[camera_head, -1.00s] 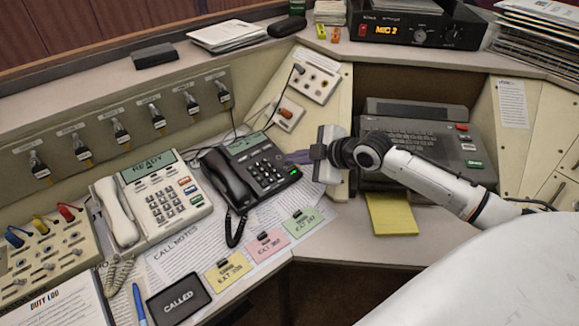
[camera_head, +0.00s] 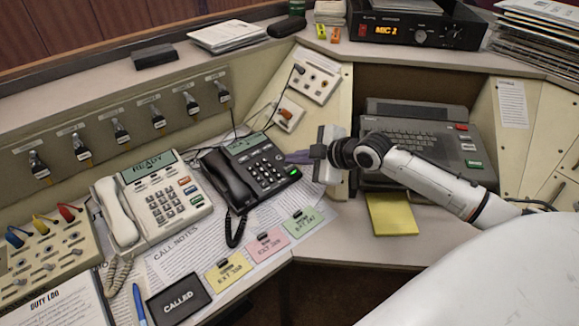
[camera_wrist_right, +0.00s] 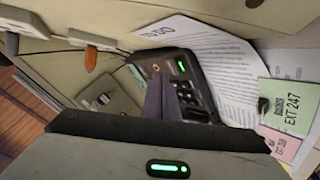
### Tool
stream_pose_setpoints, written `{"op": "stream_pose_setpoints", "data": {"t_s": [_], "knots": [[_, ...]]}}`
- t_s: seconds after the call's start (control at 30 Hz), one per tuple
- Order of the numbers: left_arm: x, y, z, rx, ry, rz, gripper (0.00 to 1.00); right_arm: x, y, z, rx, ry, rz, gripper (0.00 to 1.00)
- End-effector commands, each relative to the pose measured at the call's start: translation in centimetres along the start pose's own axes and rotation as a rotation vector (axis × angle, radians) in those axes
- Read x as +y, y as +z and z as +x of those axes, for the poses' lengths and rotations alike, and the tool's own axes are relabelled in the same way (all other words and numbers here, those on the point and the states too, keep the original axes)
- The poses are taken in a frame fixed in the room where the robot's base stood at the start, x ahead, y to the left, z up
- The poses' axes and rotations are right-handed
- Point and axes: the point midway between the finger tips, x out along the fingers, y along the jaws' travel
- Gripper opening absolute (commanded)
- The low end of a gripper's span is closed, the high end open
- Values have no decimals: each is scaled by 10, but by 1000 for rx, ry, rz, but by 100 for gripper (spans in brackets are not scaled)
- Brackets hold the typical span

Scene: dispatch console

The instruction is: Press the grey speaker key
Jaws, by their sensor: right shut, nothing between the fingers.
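A black desk phone (camera_head: 247,172) with a handset on its left, a dark keypad and a green-lit key (camera_head: 293,171) sits on the desk in the head view. A white desk phone (camera_head: 152,200) with grey and coloured keys stands to its left. I cannot make out which key is the grey speaker key. My right gripper (camera_head: 297,157) is shut and empty at the black phone's right side, fingers pointing left. In the right wrist view the closed fingers (camera_wrist_right: 160,98) cover part of the black phone (camera_wrist_right: 182,75); contact cannot be told. My left gripper is out of view.
Papers with yellow, pink and green tags (camera_head: 303,221) lie in front of the phones. A grey keyboard machine (camera_head: 410,135) stands behind my right arm, near a yellow pad (camera_head: 391,214). A slanted jack panel (camera_head: 315,75) rises behind the black phone.

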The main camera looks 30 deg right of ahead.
Motion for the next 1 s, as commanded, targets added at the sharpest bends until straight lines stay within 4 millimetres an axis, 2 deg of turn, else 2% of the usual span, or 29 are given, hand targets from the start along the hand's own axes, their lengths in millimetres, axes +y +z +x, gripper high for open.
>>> {"op": "stream_pose_setpoints", "data": {"t_s": [1.0], "knots": [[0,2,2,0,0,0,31,-4,4,6,0,0,0,0]]}}
